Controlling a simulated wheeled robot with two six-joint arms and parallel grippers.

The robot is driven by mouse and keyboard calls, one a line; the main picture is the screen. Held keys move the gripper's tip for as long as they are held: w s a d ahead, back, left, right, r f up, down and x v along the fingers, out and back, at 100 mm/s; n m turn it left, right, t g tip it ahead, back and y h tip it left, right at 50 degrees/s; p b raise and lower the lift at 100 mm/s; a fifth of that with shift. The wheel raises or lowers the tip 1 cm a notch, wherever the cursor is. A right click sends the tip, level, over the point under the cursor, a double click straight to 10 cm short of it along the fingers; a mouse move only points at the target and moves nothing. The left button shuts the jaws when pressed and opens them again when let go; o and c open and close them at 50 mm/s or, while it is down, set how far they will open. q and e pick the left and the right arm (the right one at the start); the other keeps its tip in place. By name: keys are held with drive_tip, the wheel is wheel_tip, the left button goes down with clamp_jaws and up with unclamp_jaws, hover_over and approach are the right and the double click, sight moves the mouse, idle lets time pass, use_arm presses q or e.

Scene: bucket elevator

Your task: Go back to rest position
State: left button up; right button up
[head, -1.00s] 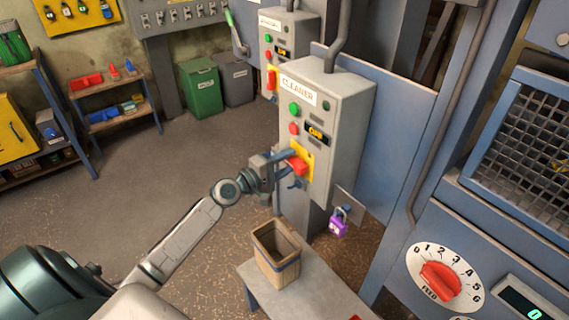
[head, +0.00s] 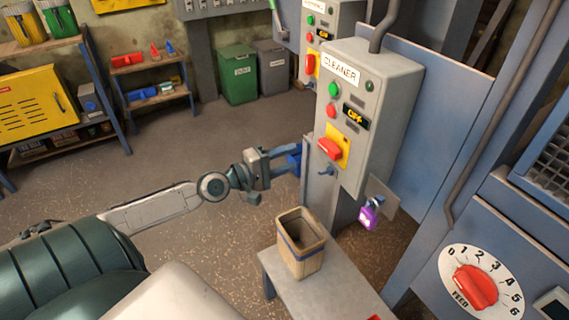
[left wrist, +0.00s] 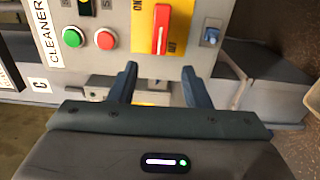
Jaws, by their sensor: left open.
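The grey cleaner box (head: 345,100) has a red rotary switch handle (head: 330,149) on a yellow plate. The handle also shows in the left wrist view (left wrist: 160,28). A dark display (head: 355,117) above the plate reads OFF. My left gripper (head: 297,158) is open and empty, to the left of the switch in the head view and apart from it. In the left wrist view its two fingers (left wrist: 160,75) stand apart below the handle. My right gripper is not in view.
A tan bin (head: 302,258) stands on a grey bench (head: 345,290) below my left gripper. A purple padlock (head: 368,217) hangs beside the cleaner box. A feed dial (head: 478,287) is at lower right. Open floor (head: 200,130) lies to the left.

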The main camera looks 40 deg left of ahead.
use_arm(q)
drive_tip(key=shift+s, duration=0.2)
idle(0.5)
drive_tip(key=s+a+f+m+g+y, duration=0.1)
drive_tip(key=a+f+g+y, duration=0.15)
drive_tip(key=a+f, duration=0.75)
drive_tip(key=s+a+f+m+g+y, duration=0.15)
drive_tip(key=f+y, duration=0.25)
drive_tip(key=f, duration=1.3)
drive_tip(key=s+a+f+m+g+y, duration=0.1)
drive_tip(key=s+f, duration=0.2)
drive_tip(key=f, duration=0.3)
drive_tip(key=s+a+f+m, duration=0.1)
drive_tip(key=s+f, duration=0.2)
drive_tip(key=f, duration=0.2)
drive_tip(key=s+d+f+m+g, duration=0.2)
drive_tip(key=s+d+f+g, duration=0.1)
drive_tip(key=s+f, duration=0.6)
drive_tip(key=s+d+f+m+g, duration=0.25)
drive_tip(key=s+f, duration=0.45)
drive_tip(key=f, duration=0.4)
drive_tip(key=s+d+f+m+g, duration=0.2)
drive_tip(key=s+d+f, duration=0.3)
drive_tip(key=s, duration=0.5)
drive_tip(key=s+d+f+m+g, duration=0.3)
drive_tip(key=s+d+f, duration=0.2)
drive_tip(key=s+d, duration=0.4)
drive_tip(key=shift+s+d+f, duration=0.25)
drive_tip(key=shift+s+d, duration=0.05)
drive_tip(key=shift+s, duration=0.35)
